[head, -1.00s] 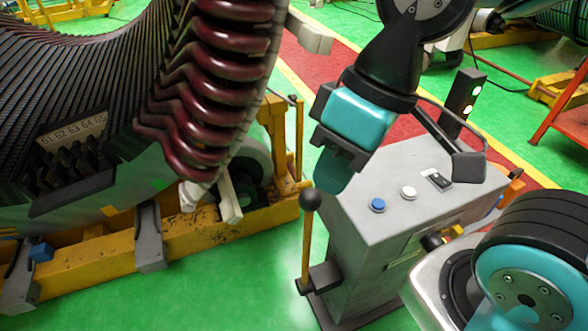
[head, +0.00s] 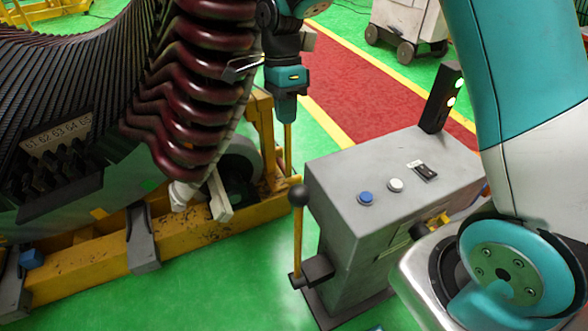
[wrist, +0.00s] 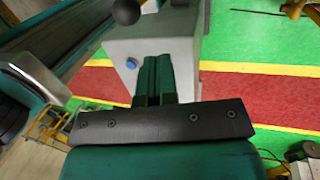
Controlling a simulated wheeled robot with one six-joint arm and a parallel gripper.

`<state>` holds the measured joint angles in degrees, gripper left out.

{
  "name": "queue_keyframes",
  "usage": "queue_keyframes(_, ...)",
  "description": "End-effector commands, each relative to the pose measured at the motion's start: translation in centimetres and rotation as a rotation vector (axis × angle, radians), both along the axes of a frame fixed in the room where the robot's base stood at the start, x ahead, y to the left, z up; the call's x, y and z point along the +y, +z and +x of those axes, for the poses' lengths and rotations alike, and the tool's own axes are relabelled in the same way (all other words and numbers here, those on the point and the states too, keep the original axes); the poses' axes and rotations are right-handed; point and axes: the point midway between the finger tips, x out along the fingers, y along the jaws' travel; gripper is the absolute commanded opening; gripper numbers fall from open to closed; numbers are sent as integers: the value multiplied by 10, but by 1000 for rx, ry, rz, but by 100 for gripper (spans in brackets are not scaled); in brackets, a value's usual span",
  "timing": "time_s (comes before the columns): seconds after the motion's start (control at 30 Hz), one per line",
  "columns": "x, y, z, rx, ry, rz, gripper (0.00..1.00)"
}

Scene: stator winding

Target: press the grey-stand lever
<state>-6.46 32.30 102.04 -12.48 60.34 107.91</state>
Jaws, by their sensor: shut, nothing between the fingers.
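The grey stand (head: 400,180) is a box-shaped cabinet with a blue button, a white button and a black switch on top. Its lever (head: 298,235) is a yellow rod with a black ball knob, standing upright at the stand's left side. My gripper (head: 286,112) is shut and empty, behind and above the knob, apart from it. In the wrist view my shut fingers (wrist: 156,75) point toward the stand (wrist: 165,38). The black knob (wrist: 126,11) shows at the top edge there; the rod is not clearly visible.
The stator with dark red coils (head: 195,110) is close to the left of my gripper, on a yellow frame (head: 190,240). A black post with lights (head: 440,98) stands on the stand's far corner. Green floor (head: 220,290) is open in front of the lever.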

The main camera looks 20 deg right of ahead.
Motion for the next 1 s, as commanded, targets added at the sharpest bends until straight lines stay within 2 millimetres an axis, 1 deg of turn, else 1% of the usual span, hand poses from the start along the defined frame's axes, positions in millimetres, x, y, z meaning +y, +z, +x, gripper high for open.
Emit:
queue_keyframes(0.1,-4,-8,7,21,-89,-34,0)
queue_keyframes(0.17,-5,-9,8,25,-105,-40,0)
queue_keyframes(0.47,-5,-10,8,25,-109,-41,0)
queue_keyframes(0.57,-4,-14,7,26,-108,-41,0)
queue_keyframes(0.67,-3,-24,3,28,-107,-41,0)
queue_keyframes(0.77,-2,-41,-2,30,-107,-42,0)
queue_keyframes(1.0,2,-91,-18,31,-106,-41,0)
